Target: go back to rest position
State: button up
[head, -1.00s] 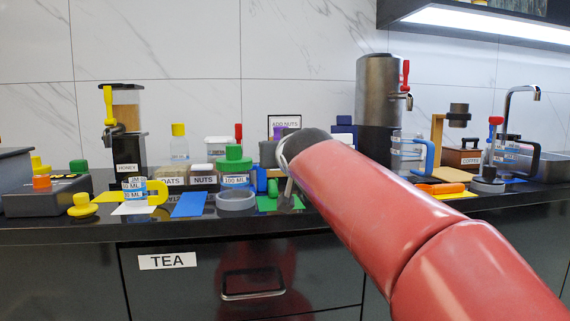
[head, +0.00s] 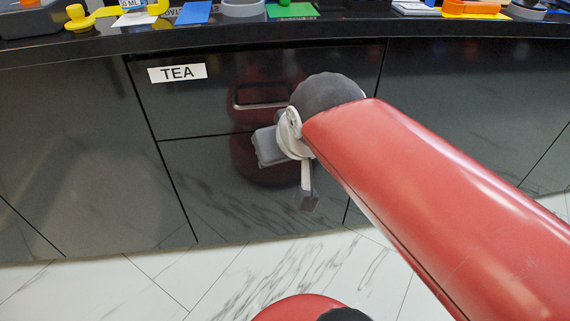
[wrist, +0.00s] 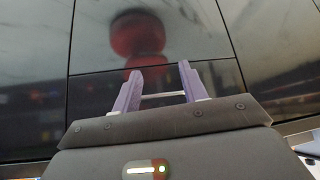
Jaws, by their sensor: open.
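My gripper (head: 287,175) is in front of the dark cabinet, below the countertop, at the end of my red arm. In the wrist view its two purple fingers (wrist: 158,78) stand apart. I see nothing held between them. A thin pale bar shows between the fingers; I cannot tell whether it is part of the cabinet. Part of the wrist hides the gripper's shape in the head view.
The drawer labelled TEA (head: 177,73) has a handle (head: 262,97) left of my wrist and looks shut. The black countertop (head: 350,27) runs above, with a blue mat (head: 196,12) and a green mat (head: 291,10). The tiled floor (head: 200,280) looks clear.

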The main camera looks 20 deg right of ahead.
jog(key=s+a+f+g, duration=0.2)
jog(key=s+f, duration=0.4)
jog(key=shift+a+f+n+y, duration=0.15)
jog(key=shift+f+n+y, duration=0.15)
jog(key=shift+f, duration=0.05)
jog(key=shift+r, duration=0.1)
jog(key=shift+r+p, duration=0.35)
jog(key=shift+p, duration=0.05)
